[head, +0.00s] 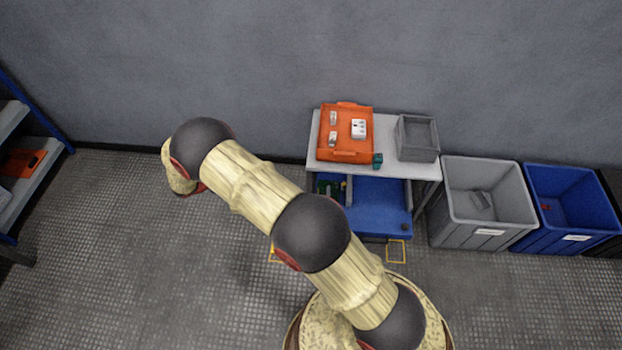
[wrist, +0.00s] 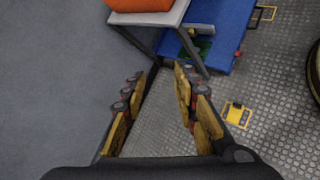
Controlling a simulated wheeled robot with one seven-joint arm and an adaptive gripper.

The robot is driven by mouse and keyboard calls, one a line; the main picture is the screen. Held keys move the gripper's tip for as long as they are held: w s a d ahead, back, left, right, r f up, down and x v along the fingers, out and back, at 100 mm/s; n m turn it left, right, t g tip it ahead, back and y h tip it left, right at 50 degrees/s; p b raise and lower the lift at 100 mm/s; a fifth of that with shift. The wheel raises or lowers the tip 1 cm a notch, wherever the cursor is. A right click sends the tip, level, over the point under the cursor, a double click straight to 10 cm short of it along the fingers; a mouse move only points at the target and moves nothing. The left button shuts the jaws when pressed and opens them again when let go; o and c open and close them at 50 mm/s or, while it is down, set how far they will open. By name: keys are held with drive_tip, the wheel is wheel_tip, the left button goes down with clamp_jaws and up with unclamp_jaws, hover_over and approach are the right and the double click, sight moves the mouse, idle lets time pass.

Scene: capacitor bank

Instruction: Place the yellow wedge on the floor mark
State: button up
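In the wrist view a yellow block with a black top (wrist: 237,113), which looks like the wedge, sits on the floor to the right of my gripper. Yellow lines show at its edges, so it appears to be on a floor mark; its exact fit is too small to tell. An empty yellow square mark (wrist: 265,13) lies farther off, and a square mark also shows in the head view (head: 396,251). My gripper (wrist: 160,73) is open with nothing between its fingers, apart from the block. My arm hides most of the block's area in the head view.
A cart (head: 395,163) carries an orange tray (head: 345,156) and a grey bin (head: 418,153). Its blue lower shelf (head: 378,205) holds small green and yellowish items. Grey (head: 488,232) and blue (head: 570,232) crates stand right. The left floor is clear up to the rack.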

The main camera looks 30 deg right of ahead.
drive_tip(key=s+d+r+m+y, duration=0.1)
drive_tip(key=s+d+r+m, duration=0.2)
drive_tip(key=r, duration=0.7)
drive_tip(key=s+d+r+m+g+y, duration=0.1)
drive_tip(key=s+r+m+y, duration=0.1)
drive_tip(key=s+r, duration=0.55)
drive_tip(key=s+d+r+m+y, duration=0.1)
drive_tip(key=s+d+r+m, duration=0.15)
drive_tip(key=r, duration=0.95)
drive_tip(key=s+a+r+m+t+y, duration=0.1)
drive_tip(key=s+r+m+y, duration=0.2)
drive_tip(key=s, duration=1)
drive_tip(key=s+a+r+m+t+y, duration=0.1)
drive_tip(key=s+r+m+t+y, duration=0.1)
drive_tip(key=s+r, duration=0.6)
drive_tip(key=s+m+y, duration=0.1)
drive_tip(key=s+m, duration=0.1)
drive_tip(key=s, duration=0.3)
drive_tip(key=shift+a+r+t, duration=0.25)
drive_tip(key=shift+t, duration=0.05)
